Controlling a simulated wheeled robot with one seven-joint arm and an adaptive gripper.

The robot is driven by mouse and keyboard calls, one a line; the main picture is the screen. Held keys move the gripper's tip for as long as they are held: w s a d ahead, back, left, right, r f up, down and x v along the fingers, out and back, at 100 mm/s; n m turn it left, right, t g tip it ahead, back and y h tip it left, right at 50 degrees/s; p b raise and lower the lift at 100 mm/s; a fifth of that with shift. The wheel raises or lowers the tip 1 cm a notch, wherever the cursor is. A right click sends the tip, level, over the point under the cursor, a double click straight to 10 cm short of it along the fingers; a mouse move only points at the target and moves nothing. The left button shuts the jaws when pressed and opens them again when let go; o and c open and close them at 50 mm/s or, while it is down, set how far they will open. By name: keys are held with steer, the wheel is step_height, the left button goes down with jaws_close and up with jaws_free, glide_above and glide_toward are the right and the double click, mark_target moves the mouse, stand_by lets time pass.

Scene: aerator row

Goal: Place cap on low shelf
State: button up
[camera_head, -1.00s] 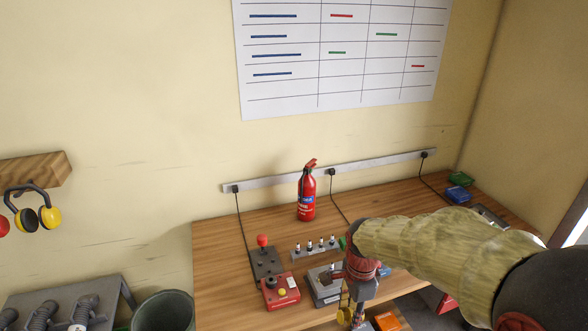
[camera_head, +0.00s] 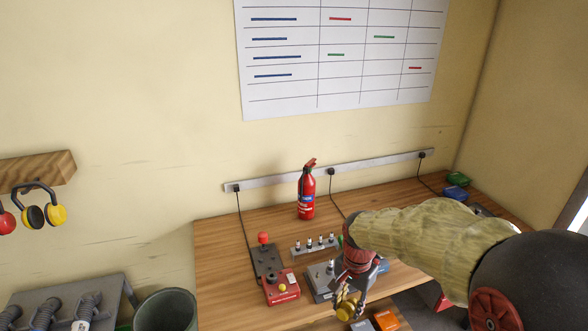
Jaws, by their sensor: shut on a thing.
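My gripper (camera_head: 348,296) hangs at the front edge of the bench, its fingers shut on a brass-coloured cap (camera_head: 346,309). The cap is tilted and partly covered by the fingers. Below the bench front, part of a low wooden shelf (camera_head: 402,326) shows at the bottom edge of the picture.
The wooden bench (camera_head: 228,240) carries a red fire extinguisher (camera_head: 307,194), a red control box (camera_head: 282,288), a grey joystick box (camera_head: 320,278) and a rack of small fittings (camera_head: 315,246). A grey-green bin (camera_head: 166,311) stands to the left. My arm covers the bench's right part.

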mark_target(347, 303)
steer(key=w+d+f+n+b, duration=0.2)
steer(key=f+n+b, duration=0.2)
steer(key=f, duration=0.7)
steer(key=w+d+f+n+b, duration=0.2)
steer(key=w+f+n+b, duration=0.1)
steer(key=f, duration=0.8)
steer(key=shift+d+f+n+b, duration=0.15)
steer(key=shift+d+n+b, duration=0.15)
steer(key=shift+n+b, duration=0.4)
